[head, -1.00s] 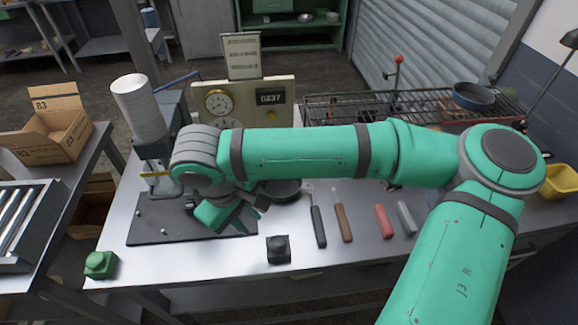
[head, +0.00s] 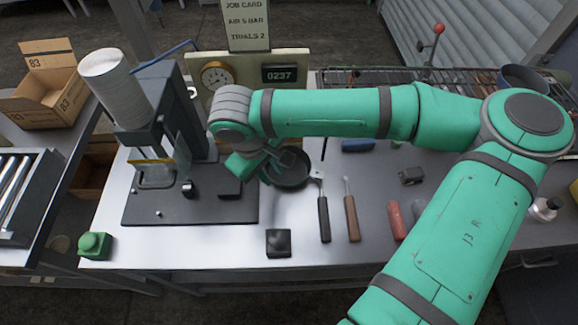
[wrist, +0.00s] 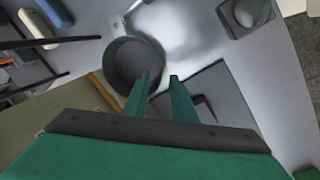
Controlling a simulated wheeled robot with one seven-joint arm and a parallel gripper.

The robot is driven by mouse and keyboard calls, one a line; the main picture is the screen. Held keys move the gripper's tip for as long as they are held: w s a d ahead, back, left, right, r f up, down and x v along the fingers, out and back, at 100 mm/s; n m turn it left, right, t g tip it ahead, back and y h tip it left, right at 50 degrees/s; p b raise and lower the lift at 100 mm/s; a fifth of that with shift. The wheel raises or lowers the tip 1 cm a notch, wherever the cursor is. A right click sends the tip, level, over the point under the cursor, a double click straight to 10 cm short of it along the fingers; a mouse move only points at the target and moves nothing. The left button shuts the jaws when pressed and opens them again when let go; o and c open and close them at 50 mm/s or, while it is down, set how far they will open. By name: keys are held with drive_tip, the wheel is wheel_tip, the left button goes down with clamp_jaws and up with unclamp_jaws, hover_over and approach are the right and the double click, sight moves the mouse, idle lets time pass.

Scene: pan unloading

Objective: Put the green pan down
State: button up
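The pan (head: 293,177) is a round, dark vessel right of the black press base, seemingly on the bench. In the wrist view the pan (wrist: 128,60) shows a dark inside and a green rim. My gripper (head: 281,158) is over the pan's near-left part, pointing down. In the wrist view my gripper (wrist: 160,76) has its two green fingers apart with a gap between them. The left finger overlaps the pan's inside and the right one is just outside its rim. I cannot tell whether they touch it.
The press (head: 165,110) stands close on the left, with a gauge panel (head: 240,78) behind. Several hand tools (head: 323,215) lie to the right. A black block (head: 278,243) and a green button box (head: 95,246) are near the front edge. A wire rack (head: 400,79) holds a blue pan (head: 525,78).

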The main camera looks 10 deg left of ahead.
sight(277, 184)
drive_tip(key=x, duration=0.4)
drive_tip(key=shift+f, duration=0.6)
drive_tip(key=shift+c, duration=0.7)
drive_tip(key=shift+d, duration=0.1)
clamp_jaws()
